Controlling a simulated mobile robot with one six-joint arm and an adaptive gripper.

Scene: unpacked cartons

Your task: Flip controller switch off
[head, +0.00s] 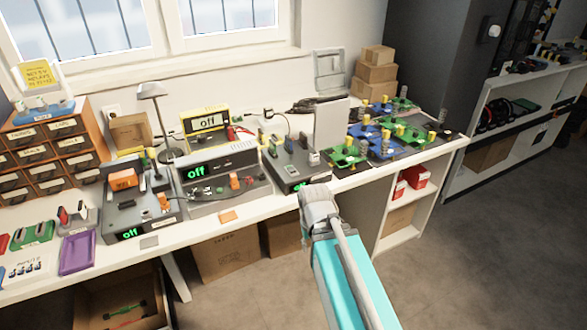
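Several devices on the white workbench show a green "off". One is a dark box (113,221) at the left front. A grey bench unit (215,163) with a large display stands in the middle. A dark box (291,172) with levers on top stands right of it, just beyond my arm. A yellow-framed meter (206,123) sits behind. I cannot tell which one is the controller, and its switch is too small to make out. My arm rises from the bottom edge, its bent joint in front of the right dark box. My gripper does not show.
The workbench (255,212) has a drawer cabinet (47,155) at the left and a purple tray (77,252) near its front edge. Green and blue boards (383,145) cover the right end. Cartons (226,256) stand below. The floor at right is clear.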

